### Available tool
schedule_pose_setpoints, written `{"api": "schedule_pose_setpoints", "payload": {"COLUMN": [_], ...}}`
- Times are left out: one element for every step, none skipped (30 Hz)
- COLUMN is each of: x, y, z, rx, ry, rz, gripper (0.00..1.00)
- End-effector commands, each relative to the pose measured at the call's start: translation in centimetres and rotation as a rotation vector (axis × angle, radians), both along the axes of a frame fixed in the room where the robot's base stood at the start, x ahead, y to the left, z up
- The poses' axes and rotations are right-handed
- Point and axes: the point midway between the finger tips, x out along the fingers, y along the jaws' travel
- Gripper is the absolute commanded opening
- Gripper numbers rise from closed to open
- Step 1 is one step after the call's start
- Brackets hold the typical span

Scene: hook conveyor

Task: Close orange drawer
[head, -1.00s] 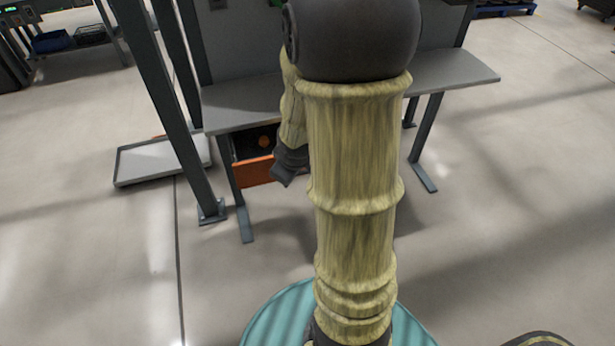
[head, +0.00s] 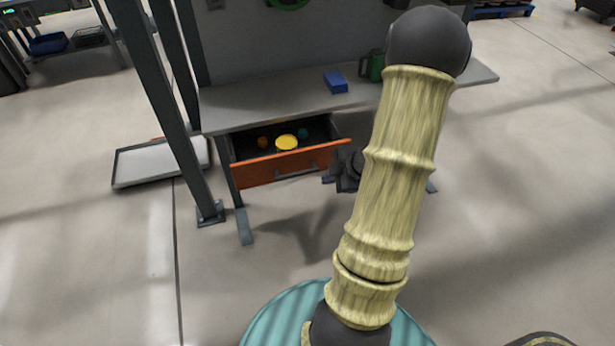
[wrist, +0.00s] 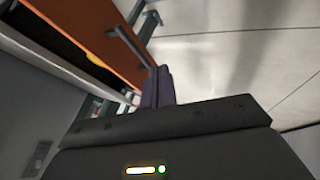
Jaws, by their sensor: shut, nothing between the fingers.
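The orange drawer (head: 265,171) under the grey workbench is pulled open, with a dark handle (head: 297,171) on its front. Inside lie a yellow round thing (head: 286,142), an orange one (head: 263,142) and a green one (head: 303,133). My gripper (head: 328,180) is at the right end of the drawer front, shut and empty. In the wrist view the closed fingers (wrist: 158,72) are close to the orange front (wrist: 100,35) and its handle (wrist: 128,45). Whether they touch it I cannot tell.
A blue block (head: 335,82) and a green mug (head: 373,66) stand on the workbench top (head: 260,101). A grey post (head: 172,115) stands left of the drawer, with a low white tray (head: 150,165) beyond it. The floor in front is clear.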

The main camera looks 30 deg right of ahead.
Motion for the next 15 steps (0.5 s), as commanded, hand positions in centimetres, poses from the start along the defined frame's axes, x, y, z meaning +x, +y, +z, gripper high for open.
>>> {"api": "schedule_pose_setpoints", "payload": {"x": [0.1, 0.1, 0.2, 0.3, 0.5, 0.7, 0.9, 1.1, 1.4, 1.7, 2.0, 2.4, 2.7, 3.0, 3.4], "y": [0.0, 0.1, 0.1, 0.2, 0.2, 0.3, 0.4, 0.5, 0.7, 0.8, 0.9, 1.1, 1.2, 1.3, 1.5], "z": [-0.1, -0.2, -0.4, -0.6, -0.8, -1.2, -1.5, -1.9, -2.4, -2.8, -3.2, -3.8, -4.3, -4.7, -5.2], "rx": [0.000, 0.000, 0.000, 0.000, 0.000, 0.001, 0.001, 0.001, 0.002, 0.002, 0.002, 0.002, 0.002, 0.002, 0.002], "ry": [0.000, 0.000, 0.001, 0.001, 0.001, 0.001, 0.001, 0.002, 0.002, 0.002, 0.002, 0.002, 0.002, 0.002, 0.002], "rz": [0.000, 0.000, 0.000, 0.000, 0.000, 0.000, 0.000, 0.000, 0.000, 0.000, 0.000, 0.000, 0.002, 0.000, 0.000], "gripper": [0.00, 0.00, 0.00, 0.00, 0.00, 0.00, 0.00, 0.00, 0.00, 0.00, 0.00, 0.00, 0.00, 0.00, 0.00]}}
